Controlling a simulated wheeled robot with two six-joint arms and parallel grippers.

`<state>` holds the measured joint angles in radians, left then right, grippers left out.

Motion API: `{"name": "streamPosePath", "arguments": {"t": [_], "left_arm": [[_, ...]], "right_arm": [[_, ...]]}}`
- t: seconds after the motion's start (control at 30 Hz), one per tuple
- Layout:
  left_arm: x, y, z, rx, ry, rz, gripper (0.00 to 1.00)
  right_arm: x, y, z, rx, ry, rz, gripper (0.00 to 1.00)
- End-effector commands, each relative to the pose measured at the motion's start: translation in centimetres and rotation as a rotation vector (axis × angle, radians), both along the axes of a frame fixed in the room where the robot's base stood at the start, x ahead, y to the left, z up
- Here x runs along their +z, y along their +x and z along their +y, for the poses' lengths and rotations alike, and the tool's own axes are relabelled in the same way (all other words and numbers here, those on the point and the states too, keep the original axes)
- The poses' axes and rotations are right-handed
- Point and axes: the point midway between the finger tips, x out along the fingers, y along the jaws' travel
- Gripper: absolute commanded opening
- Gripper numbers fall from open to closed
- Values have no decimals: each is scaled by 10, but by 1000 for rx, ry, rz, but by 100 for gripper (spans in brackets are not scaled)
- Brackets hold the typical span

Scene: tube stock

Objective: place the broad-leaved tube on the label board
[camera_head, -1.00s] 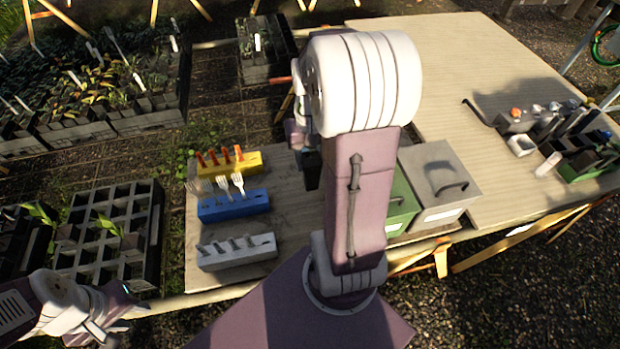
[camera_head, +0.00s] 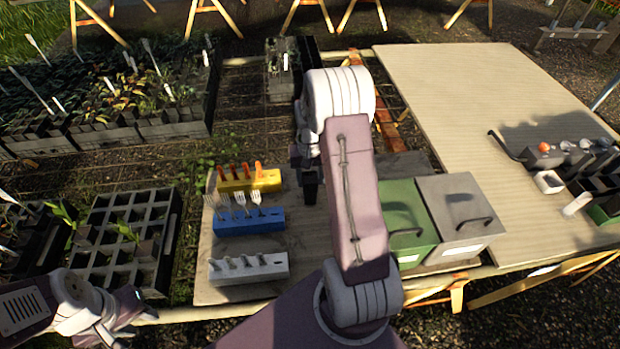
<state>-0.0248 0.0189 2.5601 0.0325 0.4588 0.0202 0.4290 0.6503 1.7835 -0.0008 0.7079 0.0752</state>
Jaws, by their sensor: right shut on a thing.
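My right gripper (camera_head: 303,158) is partly hidden behind its own arm, above the wooden board near the coloured blocks. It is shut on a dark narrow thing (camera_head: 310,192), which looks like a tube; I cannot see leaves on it. A black grid tray (camera_head: 98,283) at the left holds a green-leaved plant (camera_head: 128,233). Another broad green-leaved plant (camera_head: 63,214) stands at its left edge. I cannot tell which surface is the label board. My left gripper (camera_head: 128,306) is low at the left, in front of the grid tray, and its jaw opening is unclear.
Green (camera_head: 418,247) and grey (camera_head: 462,192) handled boxes stand right of my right arm. The large table (camera_head: 440,90) is mostly bare, with tools at its right.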

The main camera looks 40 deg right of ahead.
Motion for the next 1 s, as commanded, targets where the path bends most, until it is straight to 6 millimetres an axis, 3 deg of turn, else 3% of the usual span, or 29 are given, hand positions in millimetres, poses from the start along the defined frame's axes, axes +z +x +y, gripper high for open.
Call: {"name": "streamPosePath", "arguments": {"t": [0.3,0.33,0.4,0.77,0.87,1.0], "left_arm": [[-2,0,0,0,0,0,36],[-2,0,0,0,0,0,36],[-1,0,0,0,0,0,36],[2,0,0,0,0,0,36],[4,0,0,0,0,0,36],[8,0,0,0,0,0,36]], "right_arm": [[-3,0,0,0,0,0,0],[-4,0,0,0,0,0,47],[-3,0,0,0,0,0,66],[4,0,0,0,-1,-2,66],[21,1,-1,0,-3,-5,66],[59,2,-1,0,-3,-7,66]]}}
